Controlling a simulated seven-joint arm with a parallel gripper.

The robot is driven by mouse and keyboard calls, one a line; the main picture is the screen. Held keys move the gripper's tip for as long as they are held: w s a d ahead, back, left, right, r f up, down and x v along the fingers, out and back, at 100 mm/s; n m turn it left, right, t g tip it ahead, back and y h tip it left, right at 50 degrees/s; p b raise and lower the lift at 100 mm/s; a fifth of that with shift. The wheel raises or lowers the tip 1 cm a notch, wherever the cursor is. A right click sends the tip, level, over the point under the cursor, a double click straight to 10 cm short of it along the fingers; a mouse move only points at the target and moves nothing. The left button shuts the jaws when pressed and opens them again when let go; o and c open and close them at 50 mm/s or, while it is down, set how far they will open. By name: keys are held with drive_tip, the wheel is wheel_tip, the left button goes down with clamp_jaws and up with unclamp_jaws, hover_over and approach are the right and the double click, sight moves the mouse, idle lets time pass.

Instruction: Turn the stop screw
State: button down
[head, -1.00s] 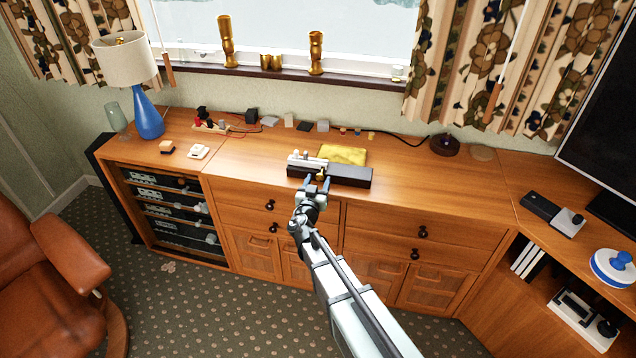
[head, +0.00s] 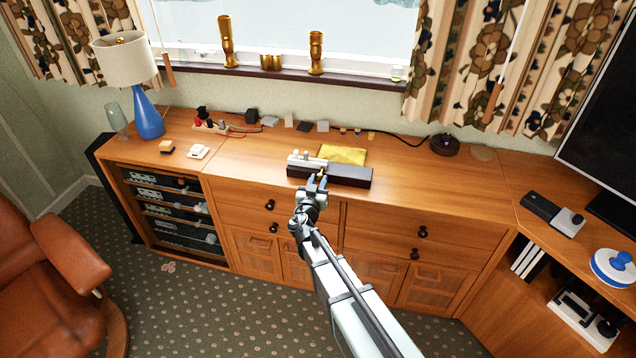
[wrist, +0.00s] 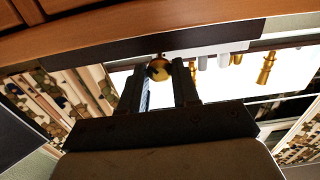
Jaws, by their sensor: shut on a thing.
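The stop screw shows as a round brass knob (wrist: 159,69) in the wrist view, on the front of a long dark block (head: 346,175). The block lies on the wooden sideboard near its front edge, with a pale metal fitting (head: 305,161) on its left part. My gripper (head: 319,181) is at the front of the block, and its two dark fingers (wrist: 158,80) stand either side of the knob, shut on it. In the head view the fingers mostly hide the knob.
A yellow cloth (head: 342,154) lies right behind the block. Small boxes and cables run along the wall behind. A blue lamp (head: 148,116) stands at the left. The sideboard top (head: 420,180) right of the block is clear.

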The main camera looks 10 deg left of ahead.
drive_tip(key=shift+n, duration=0.5)
drive_tip(key=n, duration=0.7)
drive_tip(key=shift+n, duration=0.3)
drive_tip(key=n, duration=0.3)
drive_tip(key=shift+n, duration=2.2)
drive_tip(key=c, duration=0.8)
unclamp_jaws()
